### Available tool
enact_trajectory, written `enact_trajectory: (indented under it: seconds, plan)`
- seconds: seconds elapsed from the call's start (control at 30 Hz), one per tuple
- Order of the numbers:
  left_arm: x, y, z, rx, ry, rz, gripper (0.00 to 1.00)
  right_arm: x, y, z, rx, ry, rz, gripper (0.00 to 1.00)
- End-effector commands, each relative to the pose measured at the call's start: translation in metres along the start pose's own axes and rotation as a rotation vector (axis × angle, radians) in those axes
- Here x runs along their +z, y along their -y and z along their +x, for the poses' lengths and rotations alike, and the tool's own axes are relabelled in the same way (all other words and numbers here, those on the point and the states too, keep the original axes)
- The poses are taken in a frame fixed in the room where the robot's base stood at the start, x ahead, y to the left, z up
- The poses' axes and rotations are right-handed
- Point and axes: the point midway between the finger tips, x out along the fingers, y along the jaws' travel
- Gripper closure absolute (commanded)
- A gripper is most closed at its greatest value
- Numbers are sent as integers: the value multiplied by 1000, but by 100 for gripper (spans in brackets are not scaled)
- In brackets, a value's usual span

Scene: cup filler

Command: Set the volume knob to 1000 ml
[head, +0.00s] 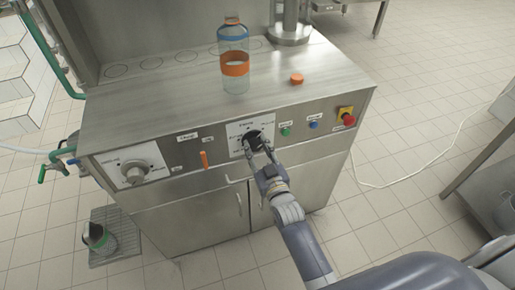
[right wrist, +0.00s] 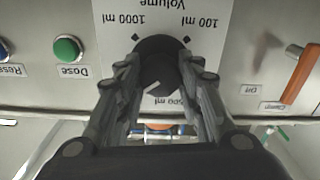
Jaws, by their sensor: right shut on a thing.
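The black volume knob (head: 254,136) sits on a white plate on the front panel. In the right wrist view the knob (right wrist: 160,62) shows upside down, with "1000 ml" at upper left, "100 ml" at upper right and "500 ml" below, partly hidden. A short white mark on the knob lies at its lower left there, between the 500 ml and 1000 ml sides. My right gripper (head: 259,148) is shut on the knob, its fingers (right wrist: 160,80) on either side of it. My left gripper is not in view.
The green Dose button (right wrist: 67,48) is beside the knob; a blue button (head: 313,125) and red stop button (head: 348,119) are further right. An orange lever (head: 204,160) and another dial (head: 134,172) are left. A bottle (head: 235,60) and orange cap (head: 297,79) stand on top.

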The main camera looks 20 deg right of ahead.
Motion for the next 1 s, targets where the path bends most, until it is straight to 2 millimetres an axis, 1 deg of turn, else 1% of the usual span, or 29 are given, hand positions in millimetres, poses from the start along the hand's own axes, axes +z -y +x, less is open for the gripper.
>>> enact_trajectory:
  seconds: [0.17, 0.37, 0.7, 1.0]
  plan:
    - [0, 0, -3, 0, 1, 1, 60, -1, 0, 0, 0, 0, 55, 90]
    - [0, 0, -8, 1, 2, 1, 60, -2, 0, 0, -1, 0, 188, 90]
    - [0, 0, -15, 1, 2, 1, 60, -1, -1, 0, -1, -1, 504, 90]
    - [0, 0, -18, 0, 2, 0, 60, 0, 0, 0, -1, 0, 791, 90]
